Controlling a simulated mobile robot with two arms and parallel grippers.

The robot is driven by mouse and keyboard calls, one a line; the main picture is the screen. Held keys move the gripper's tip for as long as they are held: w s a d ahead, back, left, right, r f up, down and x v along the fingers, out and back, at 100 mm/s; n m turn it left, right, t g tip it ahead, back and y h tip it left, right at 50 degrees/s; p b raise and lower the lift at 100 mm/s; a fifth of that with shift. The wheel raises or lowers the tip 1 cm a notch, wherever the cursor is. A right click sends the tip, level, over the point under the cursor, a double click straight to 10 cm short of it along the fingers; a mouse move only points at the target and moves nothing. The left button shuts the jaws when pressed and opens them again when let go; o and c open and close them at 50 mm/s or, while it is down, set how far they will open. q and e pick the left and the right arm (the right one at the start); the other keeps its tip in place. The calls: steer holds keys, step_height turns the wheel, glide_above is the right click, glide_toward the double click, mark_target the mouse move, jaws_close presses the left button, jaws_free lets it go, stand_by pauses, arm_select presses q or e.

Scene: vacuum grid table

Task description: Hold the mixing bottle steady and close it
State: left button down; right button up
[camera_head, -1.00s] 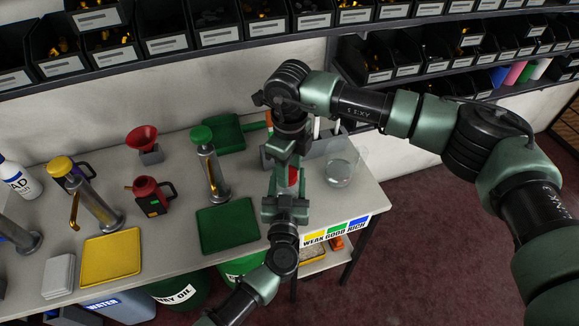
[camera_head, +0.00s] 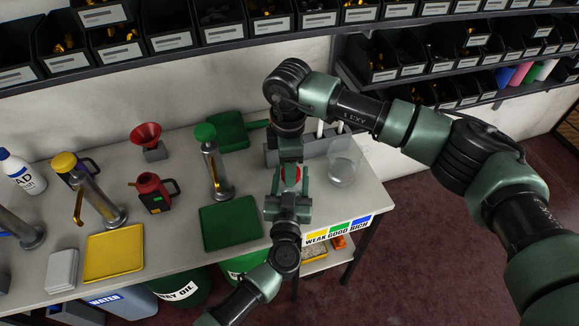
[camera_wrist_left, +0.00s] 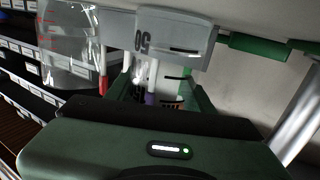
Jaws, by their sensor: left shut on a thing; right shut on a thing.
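The mixing bottle (camera_wrist_left: 170,92) shows in the left wrist view as a pale body with dark marks, between green fingers. In the head view the arms mostly hide it; a small red part (camera_head: 297,174), which looks like its cap, shows between the two grippers. My left gripper (camera_head: 287,198) is shut on the bottle from the near side. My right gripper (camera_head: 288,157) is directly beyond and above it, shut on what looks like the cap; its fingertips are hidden. I cannot tell whether the cap is seated on the bottle.
A clear beaker (camera_head: 342,171) stands close on the right, near the table's end. A grey rack (camera_head: 311,148) with white tubes is behind the grippers. A green tray (camera_head: 230,226) and a green-topped dispenser (camera_head: 213,165) stand left. Shelves of black bins (camera_head: 380,60) line the wall.

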steer(key=m, duration=0.4)
steer(key=shift+a, duration=0.15)
steer(key=shift+w+m, duration=0.15)
steer(key=shift+m, duration=0.75)
steer(key=o, duration=1.3)
steer(key=shift+c, duration=0.2)
steer(key=shift+r, duration=2.25)
